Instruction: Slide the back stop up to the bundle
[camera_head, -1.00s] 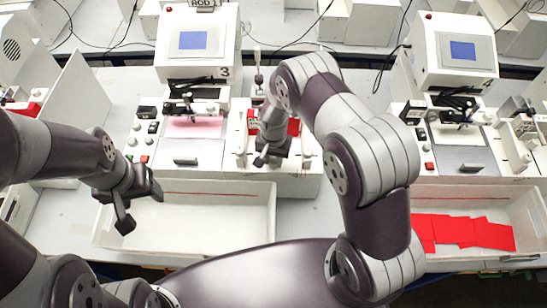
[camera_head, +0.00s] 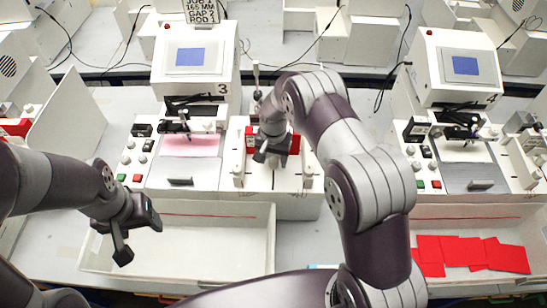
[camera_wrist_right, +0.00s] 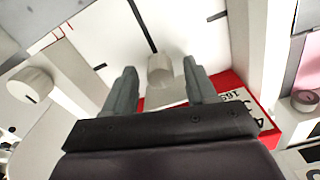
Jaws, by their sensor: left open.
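My right gripper (camera_head: 270,154) is over the small white unit (camera_head: 266,190) to the right of machine 3. I cannot tell for sure whether this knob belongs to the back stop. Red material (camera_wrist_right: 232,84), probably the bundle, lies behind and beside the fingers, with a printed label (camera_wrist_right: 245,100); my gripper hides part of it. My left gripper (camera_head: 138,238) is open and empty above the left white tray.
The left white tray (camera_head: 272,235) is in front of machine 3 (camera_head: 195,55). The right tray (camera_head: 532,222) holds several red cards (camera_head: 470,253). Buttons and knobs (camera_head: 131,160) stand left of the pink sheet (camera_head: 190,145). A white wall (camera_wrist_right: 240,40) stands close beside my right gripper.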

